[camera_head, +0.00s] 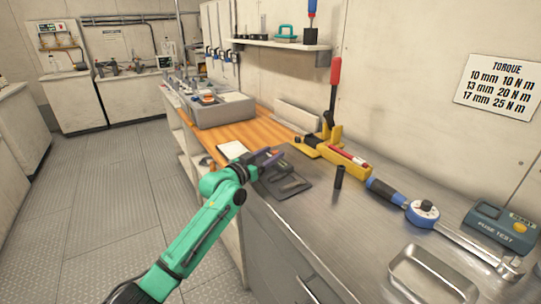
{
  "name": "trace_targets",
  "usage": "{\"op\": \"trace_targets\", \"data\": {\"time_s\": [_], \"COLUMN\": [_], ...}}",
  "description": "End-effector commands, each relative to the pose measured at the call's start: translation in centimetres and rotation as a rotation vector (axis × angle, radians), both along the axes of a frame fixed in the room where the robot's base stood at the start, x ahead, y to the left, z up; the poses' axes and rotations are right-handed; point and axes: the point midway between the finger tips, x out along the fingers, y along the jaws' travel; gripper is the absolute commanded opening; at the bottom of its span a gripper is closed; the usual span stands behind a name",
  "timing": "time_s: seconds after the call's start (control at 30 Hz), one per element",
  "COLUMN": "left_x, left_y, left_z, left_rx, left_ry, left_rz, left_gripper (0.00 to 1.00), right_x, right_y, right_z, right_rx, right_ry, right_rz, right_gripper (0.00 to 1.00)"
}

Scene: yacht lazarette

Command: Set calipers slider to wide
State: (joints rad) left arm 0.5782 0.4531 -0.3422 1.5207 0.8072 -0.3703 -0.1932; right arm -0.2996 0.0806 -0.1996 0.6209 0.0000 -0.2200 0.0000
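My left arm comes in from the lower left, and its gripper (268,160) is at the near edge of the bench, over the left end of a dark flat mat or case (287,190). The gripper is small and dark here, so I cannot tell whether its fingers are open or shut. Some thin dark and grey shapes lie on the dark mat beside the gripper. They may be the calipers, but I cannot make out a slider or its position. The gripper and wrist hide part of this spot. My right gripper is not in view.
A blue-handled torque wrench (423,213), a fuse tester (503,228), a metal tray (432,275), a black cylinder (339,177) and a yellow tool with a red handle (335,90) stand to the right. A grey bin (222,112) is further back. Bare metal shows in front of the wrench.

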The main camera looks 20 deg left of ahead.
Motion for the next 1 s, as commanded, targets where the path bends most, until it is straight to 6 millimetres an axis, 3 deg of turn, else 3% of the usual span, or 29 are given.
{"op": "trace_targets", "data": {"time_s": [0.27,0.47,0.73,1.0], "left_x": [-0.8,-4.5,-11.2,-13.5], "left_y": [0.3,1.9,4.4,5.4], "left_z": [-0.1,-0.3,-0.3,0.0], "left_rx": [-0.001,0.003,0.005,0.000], "left_ry": [0.001,0.001,0.002,0.000], "left_rz": [0.000,0.000,-0.003,0.000], "left_gripper": [0.56,0.56,0.56,0.56], "right_x": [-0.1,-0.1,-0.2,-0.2], "right_y": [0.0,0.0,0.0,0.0], "right_z": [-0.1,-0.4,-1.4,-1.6], "right_rx": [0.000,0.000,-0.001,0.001], "right_ry": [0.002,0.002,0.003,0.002], "right_rz": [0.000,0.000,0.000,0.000], "right_gripper": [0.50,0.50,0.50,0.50]}}
